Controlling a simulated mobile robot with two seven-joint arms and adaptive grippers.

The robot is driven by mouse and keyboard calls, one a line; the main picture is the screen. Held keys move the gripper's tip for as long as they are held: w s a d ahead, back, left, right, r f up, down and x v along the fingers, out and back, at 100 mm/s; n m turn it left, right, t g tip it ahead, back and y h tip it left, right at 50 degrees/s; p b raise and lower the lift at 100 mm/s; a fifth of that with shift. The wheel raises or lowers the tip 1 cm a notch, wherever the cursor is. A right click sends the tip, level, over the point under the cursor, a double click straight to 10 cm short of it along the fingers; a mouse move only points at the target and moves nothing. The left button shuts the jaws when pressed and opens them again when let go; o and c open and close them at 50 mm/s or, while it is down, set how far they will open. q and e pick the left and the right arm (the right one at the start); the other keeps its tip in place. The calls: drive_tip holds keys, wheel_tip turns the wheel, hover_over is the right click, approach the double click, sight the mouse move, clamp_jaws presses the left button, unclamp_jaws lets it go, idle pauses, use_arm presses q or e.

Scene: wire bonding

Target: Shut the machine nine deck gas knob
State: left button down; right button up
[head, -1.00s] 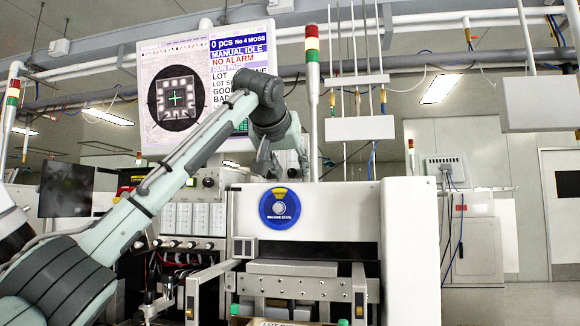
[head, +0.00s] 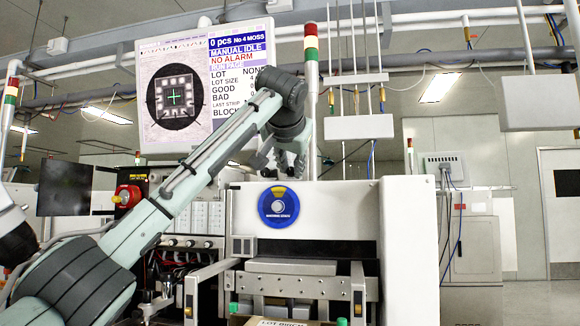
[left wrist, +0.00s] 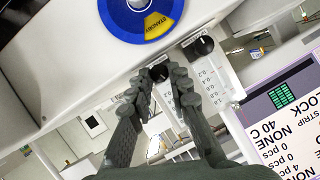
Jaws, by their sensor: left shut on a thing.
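My left gripper (left wrist: 163,84) has its two dark fingers closed around a small black knob (left wrist: 160,72) on the machine's white panel. The fingers cover most of the knob, and its pointer cannot be read. I cannot read its label well enough to tell whether it is the deck gas knob. My right gripper is not in view.
A second black knob (left wrist: 204,46) sits beside the held one, near flow scales (left wrist: 213,85). A large blue dial (left wrist: 140,14) with a yellow standby sector is close by. The monitor (head: 205,85) stands behind my arm.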

use_arm(q)
drive_tip(key=c, duration=1.4)
unclamp_jaws()
drive_tip(key=shift+s, duration=0.1)
drive_tip(key=v, duration=1.2)
